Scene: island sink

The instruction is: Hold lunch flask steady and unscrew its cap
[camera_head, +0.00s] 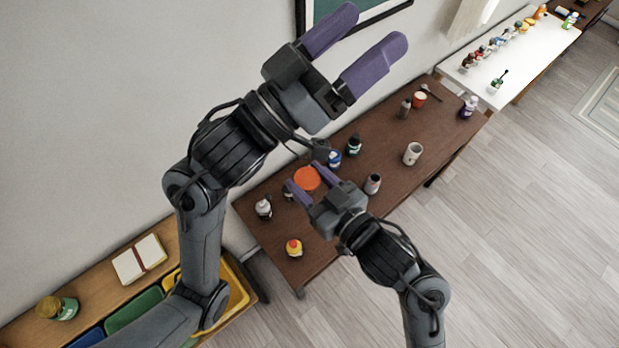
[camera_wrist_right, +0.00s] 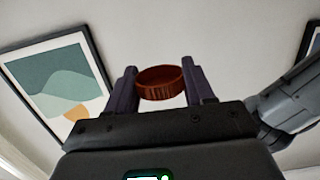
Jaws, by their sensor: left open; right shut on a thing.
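My right gripper (camera_head: 314,177) is shut on an orange-red round cap (camera_head: 307,178). In the right wrist view the cap (camera_wrist_right: 161,82) has a ribbed side and sits between the two fingers, with no flask body visible on it. My left gripper (camera_head: 356,47) is open and empty, raised high near the wall, its purple fingers pointing up and right.
A white counter (camera_head: 520,65) with small items lies beyond. A framed picture (camera_wrist_right: 62,82) hangs on the wall.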

